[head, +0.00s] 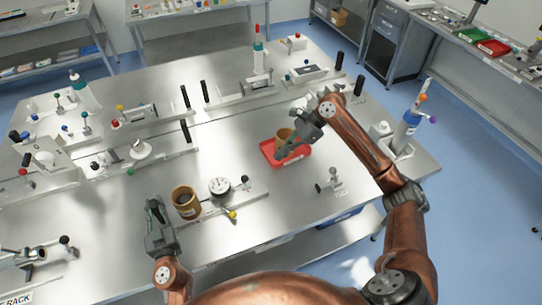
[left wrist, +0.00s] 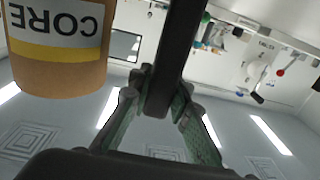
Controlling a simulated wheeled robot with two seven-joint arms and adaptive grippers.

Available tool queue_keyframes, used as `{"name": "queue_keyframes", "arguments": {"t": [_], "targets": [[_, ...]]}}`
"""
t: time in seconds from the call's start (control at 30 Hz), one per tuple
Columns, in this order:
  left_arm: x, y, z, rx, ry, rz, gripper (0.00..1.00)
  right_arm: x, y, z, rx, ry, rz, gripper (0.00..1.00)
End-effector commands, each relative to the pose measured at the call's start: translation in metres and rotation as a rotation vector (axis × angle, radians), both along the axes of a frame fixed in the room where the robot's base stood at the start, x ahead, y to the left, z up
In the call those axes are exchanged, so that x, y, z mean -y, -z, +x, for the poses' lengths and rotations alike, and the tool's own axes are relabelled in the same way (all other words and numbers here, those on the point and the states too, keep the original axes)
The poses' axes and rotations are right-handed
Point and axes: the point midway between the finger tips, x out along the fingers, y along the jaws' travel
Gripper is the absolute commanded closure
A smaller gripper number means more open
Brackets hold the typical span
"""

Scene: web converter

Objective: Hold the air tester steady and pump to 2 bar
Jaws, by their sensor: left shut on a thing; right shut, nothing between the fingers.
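The air tester looks to be the flat plate with a round white dial gauge (head: 219,186), a black knob and a yellow-tipped valve at the front of the table. A brown core (head: 186,203) stands upright at its left end; its label reads CORE in the left wrist view (left wrist: 60,45), upside down. My left gripper (head: 154,206) is just left of the core, shut on a black bar-like handle (left wrist: 172,55). My right gripper (head: 281,154) is shut and empty over the red tray (head: 297,155). The gauge reading is too small to tell.
Another brown core (head: 284,133) sits in the red tray beside my right gripper. A small metal fixture (head: 332,182) stands to the right. Several rigs with black handles line the table's back and left. Bare tabletop lies between gauge and tray.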

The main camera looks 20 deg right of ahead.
Motion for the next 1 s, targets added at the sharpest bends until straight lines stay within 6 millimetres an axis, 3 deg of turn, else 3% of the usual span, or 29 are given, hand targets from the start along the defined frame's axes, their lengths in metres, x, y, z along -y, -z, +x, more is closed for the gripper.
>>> {"name": "queue_keyframes", "arguments": {"t": [0.03, 1.0], "targets": [[-0.0025, 0.0112, -0.0012, -0.019, -0.005, -0.001, 1.0, -0.0001, 0.0008, 0.0001, 0.0, 0.0, 0.0, 1.0], [-0.0026, 0.0039, -0.0009, -0.017, -0.006, 0.0, 1.0, -0.0006, -0.0007, 0.0001, 0.0, 0.0, 0.0, 1.0]]}}
